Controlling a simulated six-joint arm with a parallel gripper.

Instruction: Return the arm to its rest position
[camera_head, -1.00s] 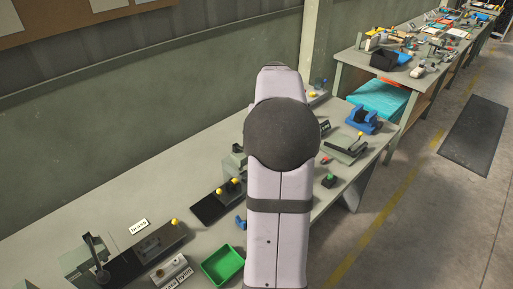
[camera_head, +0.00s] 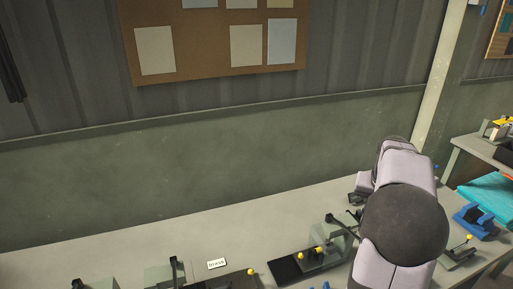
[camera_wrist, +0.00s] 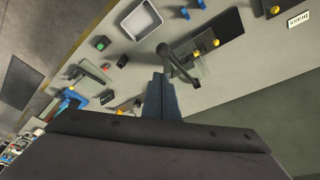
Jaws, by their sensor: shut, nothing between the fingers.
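My gripper (camera_wrist: 158,82) shows in the wrist view as dark blue-grey fingers pressed together, with nothing between them. It points over the workbench (camera_wrist: 215,95), and a lever with a black knob (camera_wrist: 164,49) appears just past the fingertips. I cannot tell whether they touch. In the head view my arm rises at the right, a pale lilac link with a big dark round joint, over the right part of the bench (camera_head: 190,232). The gripper is not clear in that view; the arm seems to hide it.
A black plate with yellow knobs (camera_head: 300,265), a small label (camera_head: 216,263) and a blue fixture (camera_head: 475,221) lie along the bench. The wrist view adds a pale tray (camera_wrist: 138,22) and a green button (camera_wrist: 101,43). The wall (camera_head: 200,170) stands behind; the bench's back strip is mostly clear.

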